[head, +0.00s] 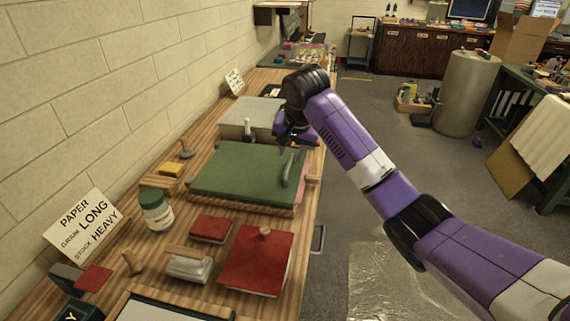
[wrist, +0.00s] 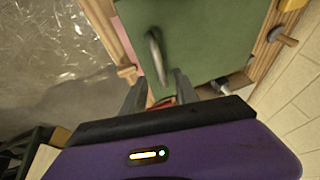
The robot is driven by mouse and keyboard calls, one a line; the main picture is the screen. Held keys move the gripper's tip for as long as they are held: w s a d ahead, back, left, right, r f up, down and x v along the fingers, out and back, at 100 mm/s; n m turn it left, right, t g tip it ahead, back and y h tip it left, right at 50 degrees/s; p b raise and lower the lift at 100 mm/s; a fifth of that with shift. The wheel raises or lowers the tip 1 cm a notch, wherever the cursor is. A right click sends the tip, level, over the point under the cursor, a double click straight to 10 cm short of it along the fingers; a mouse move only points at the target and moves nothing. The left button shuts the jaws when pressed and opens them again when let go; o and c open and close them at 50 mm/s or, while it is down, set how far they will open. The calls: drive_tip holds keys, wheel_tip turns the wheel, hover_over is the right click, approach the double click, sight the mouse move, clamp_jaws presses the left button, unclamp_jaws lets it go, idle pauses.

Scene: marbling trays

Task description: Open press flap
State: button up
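The press flap is a green board (head: 240,172) lying flat on a wooden base on the bench; it also fills the top of the wrist view (wrist: 205,35). A grey curved handle (head: 289,168) stands on its right part, seen in the wrist view (wrist: 155,55) just beyond the fingertips. My gripper (head: 288,140) is above the flap's far right part, near the handle and apart from it. In the wrist view my gripper (wrist: 160,85) has its two fingers spread with nothing between them. The flap looks shut.
A grey block (head: 249,118) lies behind the flap. In front are a red book (head: 257,262), a smaller red pad (head: 211,229) and a green-lidded jar (head: 156,209). A wall (head: 90,80) bounds the bench on the left; open floor (head: 352,150) lies to the right.

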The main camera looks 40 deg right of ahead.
sight(289, 165)
drive_tip(key=x, duration=0.6)
drive_tip(key=shift+d+f, duration=0.2)
clamp_jaws()
idle(1.2)
